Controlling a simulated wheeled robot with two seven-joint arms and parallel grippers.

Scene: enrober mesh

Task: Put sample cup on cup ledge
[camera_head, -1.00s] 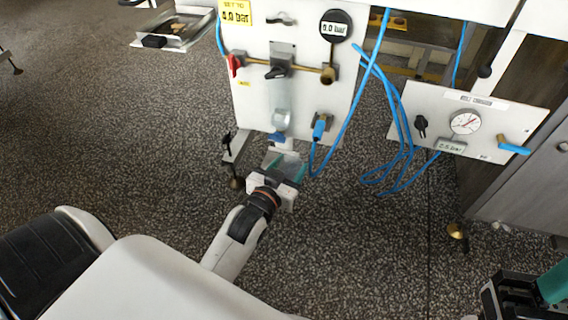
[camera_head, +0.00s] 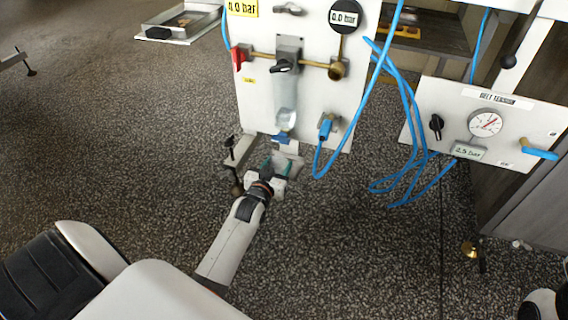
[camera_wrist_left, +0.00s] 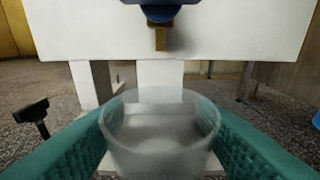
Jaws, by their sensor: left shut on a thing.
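My left gripper (camera_head: 278,166) is shut on a clear sample cup (camera_wrist_left: 160,135), with its teal fingers on either side of the cup. The cup is upright, open at the top, and looks empty. In the head view the gripper is just below the lower edge of the white valve panel (camera_head: 262,112), under a blue handle (camera_head: 282,138). In the left wrist view a brass outlet (camera_wrist_left: 160,38) hangs beyond and above the cup. A white upright (camera_wrist_left: 160,76) stands behind the cup. The cup ledge is mostly hidden, and I cannot tell whether the cup touches it.
A black-knobbed clamp (camera_head: 232,148) stands just left of my gripper and also shows in the left wrist view (camera_wrist_left: 32,112). Blue hoses (camera_head: 405,110) hang to the right. A second gauge panel (camera_head: 450,95) is further right. The speckled floor below is open.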

